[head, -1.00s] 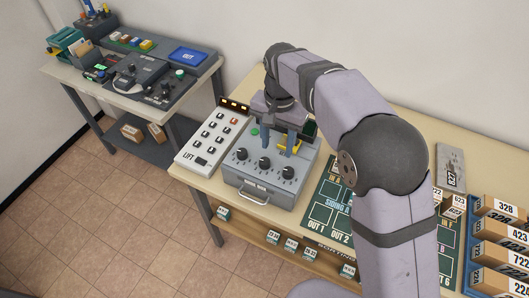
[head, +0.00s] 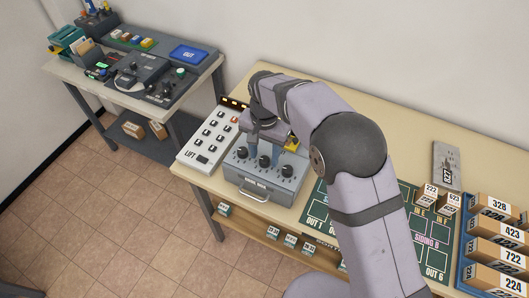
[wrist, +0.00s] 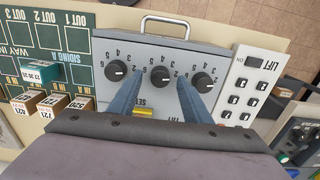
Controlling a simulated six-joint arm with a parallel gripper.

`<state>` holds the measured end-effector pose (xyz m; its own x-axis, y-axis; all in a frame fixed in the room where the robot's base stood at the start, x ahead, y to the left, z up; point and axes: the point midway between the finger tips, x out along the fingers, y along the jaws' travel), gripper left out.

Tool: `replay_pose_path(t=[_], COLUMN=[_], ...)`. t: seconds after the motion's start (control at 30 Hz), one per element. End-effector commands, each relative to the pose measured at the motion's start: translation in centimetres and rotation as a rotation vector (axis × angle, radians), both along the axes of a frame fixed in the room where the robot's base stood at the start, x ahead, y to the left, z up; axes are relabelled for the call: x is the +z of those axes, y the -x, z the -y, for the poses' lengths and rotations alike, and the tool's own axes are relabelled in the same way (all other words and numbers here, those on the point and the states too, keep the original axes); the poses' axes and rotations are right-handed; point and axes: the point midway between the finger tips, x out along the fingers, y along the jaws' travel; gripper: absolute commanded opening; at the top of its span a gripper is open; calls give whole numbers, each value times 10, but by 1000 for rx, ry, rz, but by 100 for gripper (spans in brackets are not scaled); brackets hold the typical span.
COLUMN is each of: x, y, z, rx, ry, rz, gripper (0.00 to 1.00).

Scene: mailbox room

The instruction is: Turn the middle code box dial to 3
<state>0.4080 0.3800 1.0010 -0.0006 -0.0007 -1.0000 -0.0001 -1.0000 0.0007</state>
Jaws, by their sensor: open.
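The grey code box (head: 256,187) sits on the table with three black dials on its sloped face and a handle in front. The middle dial (head: 264,162) also shows in the wrist view (wrist: 160,76); a white mark is on it, but its exact setting is hard to read. My gripper (head: 264,158) is open, pointing down at the box. In the wrist view my gripper (wrist: 159,82) has one blue finger on each side of the middle dial, in the gaps to the outer dials. I cannot tell whether either finger touches it.
The white LIFT keypad (head: 210,136) stands close to the left of the box. A green sorting mat (head: 318,207) with small boxes lies to the right. A rack of numbered boxes (head: 498,235) is at the far right. A second table with devices stands at the left.

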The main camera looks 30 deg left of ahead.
Motion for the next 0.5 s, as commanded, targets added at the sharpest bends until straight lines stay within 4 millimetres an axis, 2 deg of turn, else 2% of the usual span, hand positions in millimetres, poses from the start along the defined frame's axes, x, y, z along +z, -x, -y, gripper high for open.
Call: replay_pose_path(t=[0.17, 0.43, 0.5], x=[-9, -10, -10], y=[0, 0, 0], z=[0, 0, 0], rx=[0, 0, 0], ry=[0, -1, -1], rz=[0, 1, 1], gripper=[44, 44, 28])
